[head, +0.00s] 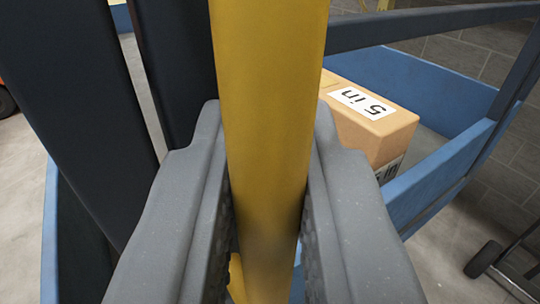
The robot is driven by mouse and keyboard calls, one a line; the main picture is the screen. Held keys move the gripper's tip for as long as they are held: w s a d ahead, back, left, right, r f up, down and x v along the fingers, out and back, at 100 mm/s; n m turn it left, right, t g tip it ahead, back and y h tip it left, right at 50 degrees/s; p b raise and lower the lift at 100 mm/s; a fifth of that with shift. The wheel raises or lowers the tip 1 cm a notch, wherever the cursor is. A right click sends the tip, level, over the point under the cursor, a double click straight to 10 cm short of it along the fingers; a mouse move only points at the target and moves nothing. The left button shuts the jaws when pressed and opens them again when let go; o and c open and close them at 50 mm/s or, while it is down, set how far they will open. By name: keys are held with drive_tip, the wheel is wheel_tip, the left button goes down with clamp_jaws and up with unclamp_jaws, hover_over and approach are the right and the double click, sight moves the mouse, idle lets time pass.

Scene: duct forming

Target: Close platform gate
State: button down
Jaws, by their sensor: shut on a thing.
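My gripper (268,225) is shut on a yellow upright bar (268,80), with one grey jaw on each side of it. The bar runs from the top of the view down between the jaws, and looks like part of the platform gate. The rest of the gate cannot be told apart here. Dark posts (75,110) stand close on the left. The blue-walled platform (425,80) lies behind and to the right of the bar, partly hidden by my gripper.
A cardboard box (385,124) labelled "5 in" sits within the blue walls. A dark rail (430,25) crosses the upper right. A wheeled cart (487,258) shows at lower right. Bare concrete floor (445,265) lies beside it, and a grey block wall stands behind.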

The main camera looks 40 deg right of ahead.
drive_tip(key=shift+w+d+r, duration=0.1)
drive_tip(key=shift+d, duration=0.05)
drive_tip(key=c, duration=1.5)
unclamp_jaws()
drive_tip(key=shift+a, duration=0.25)
drive_tip(key=shift+a+f, duration=0.1)
drive_tip(key=shift+f, duration=0.1)
drive_tip(key=shift+d, duration=0.2)
drive_tip(key=shift+a, duration=0.1)
drive_tip(key=shift+s+a+f+b, duration=0.15)
drive_tip(key=shift+s+b, duration=0.1)
drive_tip(key=shift+b, duration=0.2)
drive_tip(key=b+v, duration=0.5)
drive_tip(key=v, duration=0.8)
drive_tip(key=shift+s+a, duration=0.15)
drive_tip(key=shift+a, duration=0.1)
